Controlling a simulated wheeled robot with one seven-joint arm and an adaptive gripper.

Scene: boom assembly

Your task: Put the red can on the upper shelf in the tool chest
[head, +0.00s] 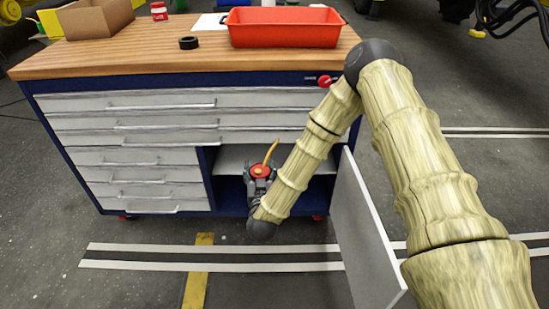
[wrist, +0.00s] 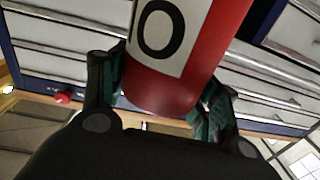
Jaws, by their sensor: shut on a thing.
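The red can (head: 261,171) has a yellow spout and sits in my gripper (head: 258,184), in front of the tool chest's open compartment. In the wrist view the can (wrist: 165,88), with a white label and a black mark, fills the space between the two green-padded fingers. My gripper is shut on it. The tool chest (head: 115,77) has a blue body, grey drawers and a wooden top. Its upper shelf (head: 232,160) is a light board inside the open compartment at the right. My arm and the can hide part of the compartment.
The compartment's white door (head: 366,235) hangs open to the right of my gripper. On the wooden top are a red tray (head: 284,36), a cardboard box (head: 97,19), a black ring (head: 189,43) and a small red-and-white jar (head: 159,11). The visible shelf surface looks clear.

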